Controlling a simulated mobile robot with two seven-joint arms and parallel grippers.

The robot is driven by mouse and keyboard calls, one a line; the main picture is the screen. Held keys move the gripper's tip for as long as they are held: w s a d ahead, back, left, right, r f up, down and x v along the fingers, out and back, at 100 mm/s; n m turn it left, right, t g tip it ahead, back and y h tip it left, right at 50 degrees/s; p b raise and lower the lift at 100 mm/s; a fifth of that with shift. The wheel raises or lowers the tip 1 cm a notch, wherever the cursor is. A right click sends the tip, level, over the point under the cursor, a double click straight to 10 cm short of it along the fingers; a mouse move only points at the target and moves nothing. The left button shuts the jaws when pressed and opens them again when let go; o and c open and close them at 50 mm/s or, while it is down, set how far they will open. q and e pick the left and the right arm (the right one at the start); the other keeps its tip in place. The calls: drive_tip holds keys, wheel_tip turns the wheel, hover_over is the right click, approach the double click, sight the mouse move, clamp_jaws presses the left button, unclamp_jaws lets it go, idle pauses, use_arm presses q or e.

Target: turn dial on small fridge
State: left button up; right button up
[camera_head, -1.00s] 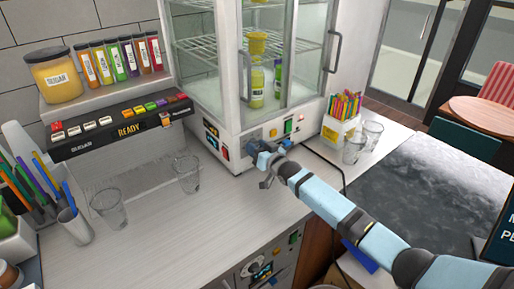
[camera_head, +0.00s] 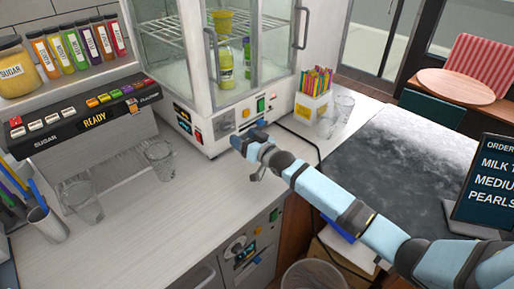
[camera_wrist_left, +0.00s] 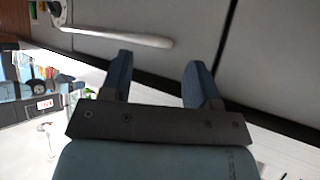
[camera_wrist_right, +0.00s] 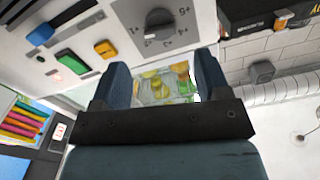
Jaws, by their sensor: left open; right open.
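The small fridge (camera_head: 210,108) is a white glass-doored cabinet on the counter. Its lower front panel carries a grey dial plate (camera_head: 222,126), an orange button and a green button. In the right wrist view, the dial (camera_wrist_right: 158,22) is a grey round knob on a marked plate at the top. My right gripper (camera_head: 240,136) is just in front of and below the panel, apart from the dial. In the right wrist view, its jaws (camera_wrist_right: 165,78) are open and empty. My left gripper (camera_wrist_left: 160,70) is open and empty near grey panels; it is outside the head view.
Clear cups (camera_head: 160,160) stand on the counter left of the fridge. A box of colored straws (camera_head: 312,92) and another cup (camera_head: 343,104) stand right of it. A sugar dispenser (camera_head: 88,122) is at left. The front counter middle is clear.

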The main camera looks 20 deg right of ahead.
drive_tip(key=v, duration=0.7)
drive_tip(key=shift+b, duration=0.4)
